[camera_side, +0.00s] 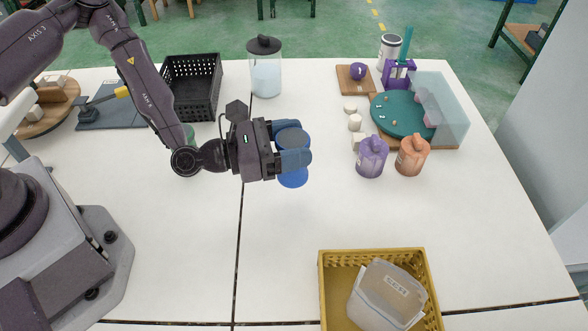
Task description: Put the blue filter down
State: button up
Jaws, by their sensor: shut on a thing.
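The blue filter (292,178) is between the fingers of my gripper (293,148). It has a darker blue round top and a brighter blue round lower part. My gripper is shut on it, with the blue fingertips around its middle, which they partly hide. It shows over the middle of the white table (290,225); I cannot tell how far its underside is from the surface.
A purple bottle (371,158) and an orange bottle (411,156) stand to the right. A black basket (193,85) and a lidded jar (265,70) stand behind. The table in front of the filter is clear.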

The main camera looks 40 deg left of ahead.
jog(key=shift+f, duration=2.5)
jog(key=shift+f, duration=0.2)
jog(key=o, duration=1)
jog(key=shift+r, duration=0.1)
jog(key=shift+r, duration=0.1)
jog(key=v, duration=1.2)
